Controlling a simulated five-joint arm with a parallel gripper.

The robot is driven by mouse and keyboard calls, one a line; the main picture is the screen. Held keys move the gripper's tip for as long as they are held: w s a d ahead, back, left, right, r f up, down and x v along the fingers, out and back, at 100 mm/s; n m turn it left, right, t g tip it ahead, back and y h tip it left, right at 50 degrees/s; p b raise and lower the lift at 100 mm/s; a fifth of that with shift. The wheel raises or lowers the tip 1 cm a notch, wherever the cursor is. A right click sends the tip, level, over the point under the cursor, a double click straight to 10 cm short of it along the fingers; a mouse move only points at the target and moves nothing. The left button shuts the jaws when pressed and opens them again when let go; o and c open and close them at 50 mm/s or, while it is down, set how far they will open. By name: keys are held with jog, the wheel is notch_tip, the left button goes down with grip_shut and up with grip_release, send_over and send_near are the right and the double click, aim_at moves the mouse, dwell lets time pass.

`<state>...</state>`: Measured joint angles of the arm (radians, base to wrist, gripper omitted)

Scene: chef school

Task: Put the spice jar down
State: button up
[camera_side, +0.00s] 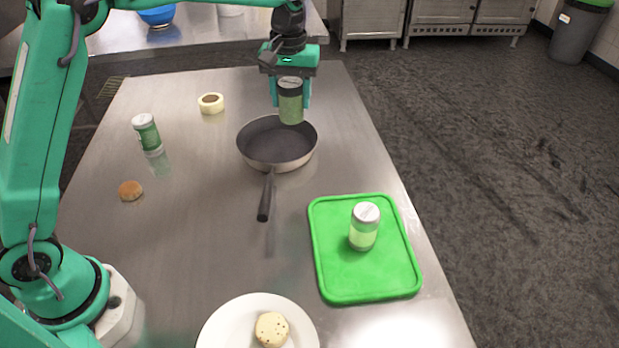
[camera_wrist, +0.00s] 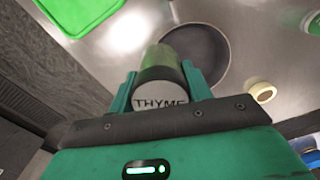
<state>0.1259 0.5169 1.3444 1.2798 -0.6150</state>
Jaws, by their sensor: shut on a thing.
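My gripper (camera_side: 291,94) is shut on a green spice jar (camera_side: 291,108) with a grey lid, held upright. In the side view the jar appears over the far right rim of the dark frying pan (camera_side: 268,145). In the wrist view the jar (camera_wrist: 160,75) sits between the two fingers, and its lid reads THYME. The wrist view shows the pan (camera_wrist: 203,50) beyond the jar. The jar's exact height above the pan or table is hard to tell.
A green cutting board (camera_side: 335,280) at the right holds another jar (camera_side: 364,228). A green-labelled jar (camera_side: 147,134), a small bun (camera_side: 130,190) and a tape-like ring (camera_side: 211,103) stand on the left.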

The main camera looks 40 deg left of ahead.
jog(key=s+a+n, duration=0.3)
jog(key=a, duration=0.6)
jog(key=s+a+n, duration=0.3)
jog(key=s+a, duration=0.1)
jog(key=a, duration=0.6)
jog(key=f, duration=0.5)
jog(key=shift+s+a+f, duration=0.15)
jog(key=shift+a+f, duration=0.05)
jog(key=shift+f, duration=0.2)
jog(key=a+f, duration=0.7)
jog(key=a, duration=0.4)
jog(key=shift+w+a, duration=0.3)
jog(key=shift+f, duration=2)
jog(key=shift+f, duration=0.1)
